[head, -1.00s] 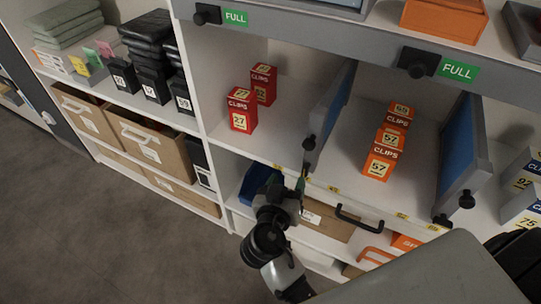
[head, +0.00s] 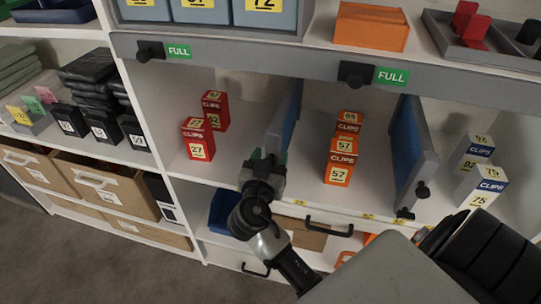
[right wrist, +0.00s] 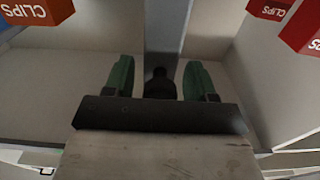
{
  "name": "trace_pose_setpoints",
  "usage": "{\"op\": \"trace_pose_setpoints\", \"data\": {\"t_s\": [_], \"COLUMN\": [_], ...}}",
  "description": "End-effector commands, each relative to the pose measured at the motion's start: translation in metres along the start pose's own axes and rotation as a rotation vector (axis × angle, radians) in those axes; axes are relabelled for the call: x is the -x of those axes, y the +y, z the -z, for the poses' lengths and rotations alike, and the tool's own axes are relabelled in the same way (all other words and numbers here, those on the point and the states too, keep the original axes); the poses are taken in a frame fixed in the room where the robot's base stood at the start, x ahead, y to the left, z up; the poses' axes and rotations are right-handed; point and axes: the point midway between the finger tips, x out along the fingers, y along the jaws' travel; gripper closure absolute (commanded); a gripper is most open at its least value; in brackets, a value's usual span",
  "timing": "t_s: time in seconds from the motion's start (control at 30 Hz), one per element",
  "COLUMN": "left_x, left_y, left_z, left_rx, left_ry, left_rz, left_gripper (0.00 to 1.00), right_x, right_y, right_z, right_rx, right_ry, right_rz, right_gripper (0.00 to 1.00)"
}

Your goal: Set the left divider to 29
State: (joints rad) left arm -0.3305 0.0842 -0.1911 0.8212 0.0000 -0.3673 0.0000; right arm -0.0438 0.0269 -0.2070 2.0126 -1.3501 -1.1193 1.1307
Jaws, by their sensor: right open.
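The left divider (head: 290,110) is a blue panel with a grey front edge, standing upright between red clips boxes (head: 197,140) and orange clips boxes (head: 340,160). My right gripper (head: 262,165) is at the lower front of this divider and hides its knob in the head view. In the right wrist view the green fingers (right wrist: 158,80) are open, with the divider's black knob (right wrist: 160,84) between them and a gap on each side. The grey divider edge (right wrist: 168,30) rises behind it. I cannot read a 29 mark. My left gripper is not in view.
A second divider (head: 408,150) with a black knob stands right of the orange boxes. Yellow labels (head: 300,202) line the shelf edge. A drawer handle (head: 328,226) and a blue bin (head: 222,210) are below. Bare shelf shows between the red boxes and left divider.

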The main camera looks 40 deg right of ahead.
Motion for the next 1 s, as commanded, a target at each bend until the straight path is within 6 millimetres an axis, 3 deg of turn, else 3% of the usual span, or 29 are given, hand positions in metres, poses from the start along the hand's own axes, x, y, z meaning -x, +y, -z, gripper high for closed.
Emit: {"op": "trace_pose_setpoints", "data": {"t_s": [0.3,0.7,0.87,1.0], "left_x": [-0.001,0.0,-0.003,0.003], "left_y": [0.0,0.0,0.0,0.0], "left_z": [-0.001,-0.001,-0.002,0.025], "left_rx": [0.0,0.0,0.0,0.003], "left_ry": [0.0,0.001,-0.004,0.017], "left_rz": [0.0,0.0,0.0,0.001], "left_gripper": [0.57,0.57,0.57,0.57], "right_x": [-0.004,-0.003,-0.003,-0.003], "right_y": [0.0,0.0,0.008,0.038], "right_z": [0.0,0.0,-0.002,-0.005], "right_rx": [-0.001,0.0,0.0,0.0], "right_ry": [-0.001,-0.001,-0.003,-0.005], "right_rz": [0.0,0.0,-0.002,-0.004], "right_gripper": [0.44,1.0,1.0,1.0]}}
